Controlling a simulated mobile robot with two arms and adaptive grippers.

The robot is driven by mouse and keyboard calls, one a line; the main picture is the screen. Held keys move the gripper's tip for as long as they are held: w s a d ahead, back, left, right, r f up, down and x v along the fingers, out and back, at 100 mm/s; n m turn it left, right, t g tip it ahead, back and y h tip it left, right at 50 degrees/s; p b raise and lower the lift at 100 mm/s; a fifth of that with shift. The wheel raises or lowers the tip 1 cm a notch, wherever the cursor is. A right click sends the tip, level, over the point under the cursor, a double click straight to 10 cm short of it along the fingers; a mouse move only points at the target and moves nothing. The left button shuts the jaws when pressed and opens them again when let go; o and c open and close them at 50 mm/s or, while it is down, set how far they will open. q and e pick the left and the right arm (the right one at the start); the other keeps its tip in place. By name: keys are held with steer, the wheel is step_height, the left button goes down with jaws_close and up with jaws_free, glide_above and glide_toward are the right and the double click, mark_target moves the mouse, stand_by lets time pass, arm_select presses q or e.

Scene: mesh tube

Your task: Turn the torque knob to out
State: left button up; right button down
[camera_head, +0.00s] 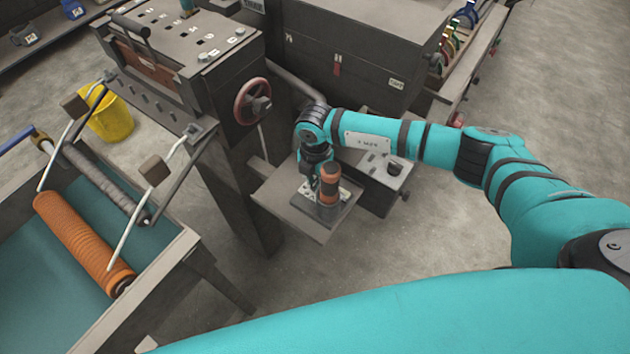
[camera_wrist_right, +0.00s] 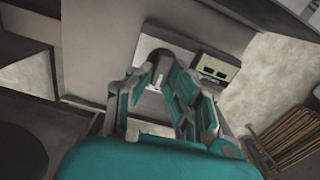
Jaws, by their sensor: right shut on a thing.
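My right gripper (camera_head: 312,168) reaches down over a small grey shelf beside the machine. In the right wrist view, its teal fingers (camera_wrist_right: 157,82) are closed around a dark grey rounded piece that looks like the torque knob (camera_wrist_right: 163,72), in front of a pale plate (camera_wrist_right: 148,48). The fingers partly cover the knob, and its marks and setting cannot be read. In the head view the gripper and an orange-and-black cylinder (camera_head: 329,185) hide the knob. My left gripper is not in view.
A grey box with a black knob (camera_head: 395,166) stands right of the shelf (camera_head: 285,212). A red handwheel (camera_head: 252,101) is on the machine at the left. Open floor lies to the right.

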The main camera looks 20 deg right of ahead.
steer(key=shift+n, duration=0.6)
steer(key=c, duration=1.6)
jaws_free()
steer(key=shift+o, duration=0.2)
